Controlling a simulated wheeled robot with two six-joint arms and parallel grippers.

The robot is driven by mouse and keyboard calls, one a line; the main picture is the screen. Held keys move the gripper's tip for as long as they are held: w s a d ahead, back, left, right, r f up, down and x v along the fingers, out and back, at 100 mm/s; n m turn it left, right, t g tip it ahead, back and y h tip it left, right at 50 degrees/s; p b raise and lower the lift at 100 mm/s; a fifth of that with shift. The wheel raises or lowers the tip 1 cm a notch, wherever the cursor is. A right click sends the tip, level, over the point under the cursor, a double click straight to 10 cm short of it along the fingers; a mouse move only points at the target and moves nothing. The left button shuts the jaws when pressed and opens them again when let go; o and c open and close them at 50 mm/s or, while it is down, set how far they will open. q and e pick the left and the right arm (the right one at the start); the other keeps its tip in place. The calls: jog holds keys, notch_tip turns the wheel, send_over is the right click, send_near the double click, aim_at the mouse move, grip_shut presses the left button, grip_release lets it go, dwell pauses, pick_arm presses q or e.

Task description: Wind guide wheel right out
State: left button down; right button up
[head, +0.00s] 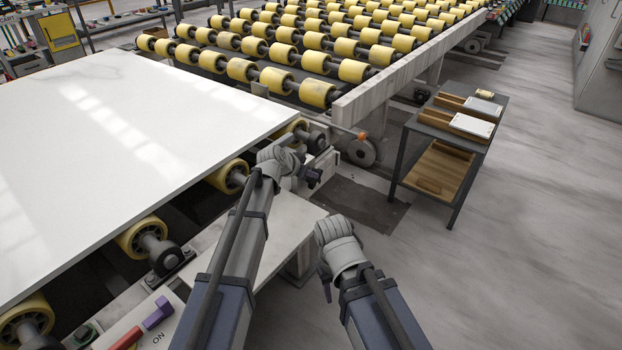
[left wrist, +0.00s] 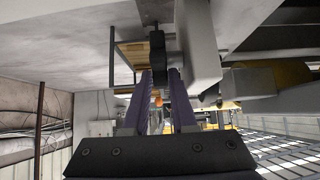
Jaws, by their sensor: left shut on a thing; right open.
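My left gripper (head: 312,177) is at the slab table's right edge, by the pale machine block at the end of the rollers. In the left wrist view its purple fingers (left wrist: 161,84) are closed around a dark upright handle-like piece (left wrist: 157,50). In the head view that piece is largely hidden by the gripper, and I cannot tell the whole shape of the guide wheel it belongs to. A dark round roller end (head: 317,142) shows just behind it. My right gripper (head: 325,284) hangs lower, over the floor, open and apart from everything; its fingertips are hardly visible.
A white slab (head: 100,130) lies on yellow rollers at the left. A roller conveyor (head: 318,92) stands behind. A grey wheel with an orange knob (head: 362,136) is beyond my left gripper. A table with trays (head: 470,126) stands right.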

pick_arm(q)
jog(key=shift+s+a+f+t+h+b, duration=0.2)
jog(key=shift+s+f+t+h+b, duration=0.3)
jog(key=shift+b, duration=0.6)
jog(key=shift+w+r+t+b, duration=0.15)
jog(key=shift+t+b, duration=0.25)
jog(key=shift+b, duration=0.05)
jog(key=c, duration=1)
grip_release()
